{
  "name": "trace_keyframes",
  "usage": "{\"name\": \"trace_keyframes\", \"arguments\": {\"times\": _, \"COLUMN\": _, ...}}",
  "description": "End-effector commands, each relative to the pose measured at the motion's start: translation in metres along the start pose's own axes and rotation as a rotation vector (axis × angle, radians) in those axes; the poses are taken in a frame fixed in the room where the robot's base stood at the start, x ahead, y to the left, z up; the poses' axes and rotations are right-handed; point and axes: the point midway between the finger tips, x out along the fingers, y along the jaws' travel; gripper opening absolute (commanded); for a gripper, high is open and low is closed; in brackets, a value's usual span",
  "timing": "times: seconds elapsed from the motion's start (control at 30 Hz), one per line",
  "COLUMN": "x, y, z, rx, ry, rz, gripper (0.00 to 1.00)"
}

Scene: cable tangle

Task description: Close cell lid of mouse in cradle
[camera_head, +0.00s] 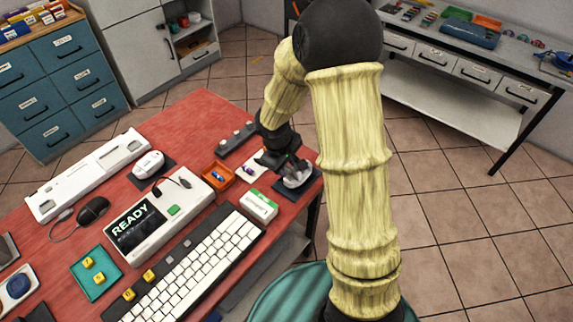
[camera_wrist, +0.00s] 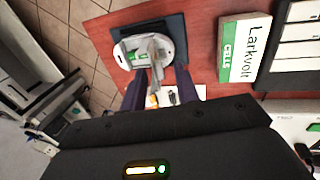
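The white mouse (camera_wrist: 125,55) lies in a dark blue cradle (camera_wrist: 176,30) near the top of the wrist view. Its cell bay is open, with green inside, and a grey lid (camera_wrist: 157,47) appears raised beside the bay. In the head view the mouse (camera_head: 298,180) sits at the table's right edge, partly covered by my gripper (camera_head: 287,165). In the wrist view my gripper (camera_wrist: 160,72) has its two dark fingers apart, pointing at the mouse. The lid lies in line with the gap; I cannot tell whether a finger touches it.
A Larkvolt cells box (camera_head: 258,205) stands close by, with an orange tray (camera_head: 218,175) and a white card (camera_head: 251,167) beside the gripper. A READY tester (camera_head: 150,222), a keyboard (camera_head: 205,262) and another white mouse (camera_head: 148,163) are further left. Floor lies beyond the table's right edge.

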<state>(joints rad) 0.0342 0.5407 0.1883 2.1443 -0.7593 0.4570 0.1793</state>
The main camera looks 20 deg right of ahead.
Motion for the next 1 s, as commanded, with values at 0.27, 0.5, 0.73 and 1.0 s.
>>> {"name": "trace_keyframes", "arguments": {"times": 0.27, "x": -0.0005, "y": 0.0, "z": 0.0, "rx": 0.0, "ry": 0.0, "rz": 0.0, "gripper": 0.07}}
{"name": "trace_keyframes", "arguments": {"times": 0.5, "x": -0.0006, "y": -0.0005, "z": 0.0, "rx": 0.0, "ry": 0.0, "rz": -0.001, "gripper": 0.0}}
{"name": "trace_keyframes", "arguments": {"times": 0.73, "x": -0.0018, "y": 0.0005, "z": 0.0001, "rx": 0.0, "ry": -0.001, "rz": -0.013, "gripper": 0.0}}
{"name": "trace_keyframes", "arguments": {"times": 1.0, "x": -0.0013, "y": 0.001, "z": 0.0001, "rx": 0.0, "ry": -0.001, "rz": -0.024, "gripper": 0.0}}
